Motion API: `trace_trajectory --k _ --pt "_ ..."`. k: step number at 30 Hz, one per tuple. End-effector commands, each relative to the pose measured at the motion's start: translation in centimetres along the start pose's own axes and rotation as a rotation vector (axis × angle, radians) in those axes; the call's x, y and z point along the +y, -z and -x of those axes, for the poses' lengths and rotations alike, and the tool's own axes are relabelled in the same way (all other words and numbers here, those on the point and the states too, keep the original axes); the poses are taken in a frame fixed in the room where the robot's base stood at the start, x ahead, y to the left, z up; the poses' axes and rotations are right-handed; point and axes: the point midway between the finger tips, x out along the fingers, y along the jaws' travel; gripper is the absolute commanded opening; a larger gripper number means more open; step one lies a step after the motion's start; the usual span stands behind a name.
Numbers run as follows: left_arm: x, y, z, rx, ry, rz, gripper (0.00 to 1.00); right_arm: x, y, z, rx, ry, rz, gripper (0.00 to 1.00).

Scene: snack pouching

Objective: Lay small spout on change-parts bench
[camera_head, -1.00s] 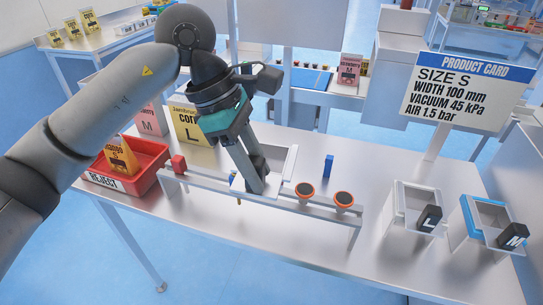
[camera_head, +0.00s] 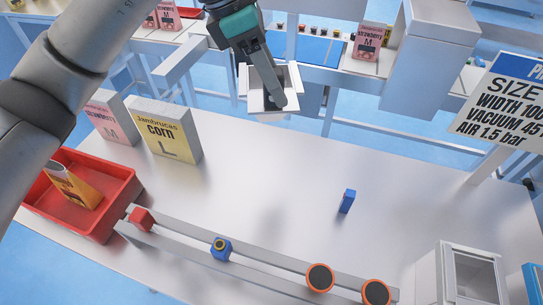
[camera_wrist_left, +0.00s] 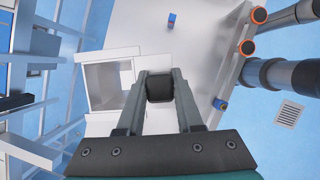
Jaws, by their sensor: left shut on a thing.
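The small spout (camera_head: 290,75) is a white, open box-like part with a black grip block. My left gripper (camera_head: 280,102) is shut on that block and holds the spout in the air, over the far edge of the pale bench (camera_head: 270,165). In the left wrist view the spout (camera_wrist_left: 88,92) shows beside my left gripper (camera_wrist_left: 160,88), with the block between the fingertips. The bench top below is largely bare. No sign names it as the change-parts bench. My right gripper is not in view.
A rail (camera_head: 265,262) along the bench's near side carries red and blue blocks and two orange-rimmed cups. A red bin (camera_head: 122,195) and corn box (camera_head: 170,135) stand left. A blue block (camera_head: 347,201) stands right of centre. Another white spout (camera_head: 425,282) stands near right.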

Motion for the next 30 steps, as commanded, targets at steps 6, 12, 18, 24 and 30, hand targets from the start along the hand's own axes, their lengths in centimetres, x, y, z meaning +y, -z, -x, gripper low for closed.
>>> trace_trajectory --k 6,12,18,24,30 --pt "-0.1 0.8 -1.8 0.000 0.004 0.001 0.00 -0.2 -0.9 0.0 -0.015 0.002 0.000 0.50" --pt "-0.1 2.9 -6.8 0.001 0.006 0.002 0.00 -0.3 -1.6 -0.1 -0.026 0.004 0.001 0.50" --pt "-0.1 4.8 -11.5 -0.001 0.003 0.001 0.00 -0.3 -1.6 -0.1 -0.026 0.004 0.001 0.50" --pt "0.0 5.9 -14.2 -0.001 0.000 0.000 0.00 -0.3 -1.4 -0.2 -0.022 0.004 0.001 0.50" --pt "0.0 6.4 -15.5 -0.001 0.000 -0.001 0.00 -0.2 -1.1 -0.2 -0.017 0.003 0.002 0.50"
